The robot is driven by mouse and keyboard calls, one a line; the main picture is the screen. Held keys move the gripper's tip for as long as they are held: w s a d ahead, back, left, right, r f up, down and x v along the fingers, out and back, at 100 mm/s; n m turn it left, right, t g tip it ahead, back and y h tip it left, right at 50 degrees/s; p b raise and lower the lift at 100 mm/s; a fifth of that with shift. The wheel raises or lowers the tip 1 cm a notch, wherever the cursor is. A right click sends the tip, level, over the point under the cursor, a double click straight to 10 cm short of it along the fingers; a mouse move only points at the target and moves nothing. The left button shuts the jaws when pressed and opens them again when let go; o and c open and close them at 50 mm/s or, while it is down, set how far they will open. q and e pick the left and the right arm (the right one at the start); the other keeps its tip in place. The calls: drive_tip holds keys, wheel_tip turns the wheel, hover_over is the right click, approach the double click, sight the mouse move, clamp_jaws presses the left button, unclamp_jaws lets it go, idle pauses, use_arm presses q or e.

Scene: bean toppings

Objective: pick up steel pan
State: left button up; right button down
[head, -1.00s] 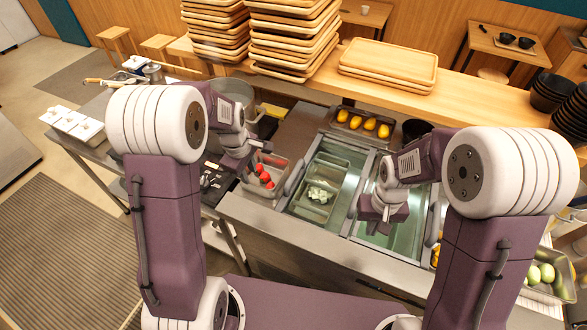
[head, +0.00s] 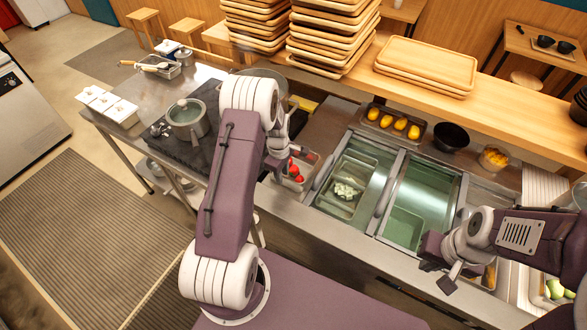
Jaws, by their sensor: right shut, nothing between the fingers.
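Several steel pans are in the head view, and I cannot tell which one the task means. One steel pan with white cubes (head: 343,205) sits in the left glass-covered well. Another pan (head: 403,229) shows in the right well and looks empty. A steel pan with red tomatoes (head: 310,160) stands left of the wells, partly hidden by my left arm. My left gripper (head: 276,168) is just left of that pan; its fingers are too small and hidden to read. My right gripper (head: 446,283) is shut and empty, over the counter's front edge, right of the wells.
White containers (head: 107,105) sit at the counter's left end. Stacked wooden trays (head: 333,35) stand on the back shelf. A pan of yellow items (head: 393,123) and a black bowl (head: 451,137) sit behind the wells.

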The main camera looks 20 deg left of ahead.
sight(284, 180)
use_arm(q)
drive_tip(key=f, duration=0.1)
drive_tip(key=f+p, duration=0.1)
drive_tip(key=f, duration=0.2)
drive_tip(key=shift+d+p, duration=0.25)
drive_tip(key=shift+p, duration=0.15)
drive_tip(key=shift+w+a+f, duration=0.15)
drive_tip(key=shift+f, duration=0.3)
drive_tip(key=shift+r, duration=0.1)
clamp_jaws()
idle(0.4)
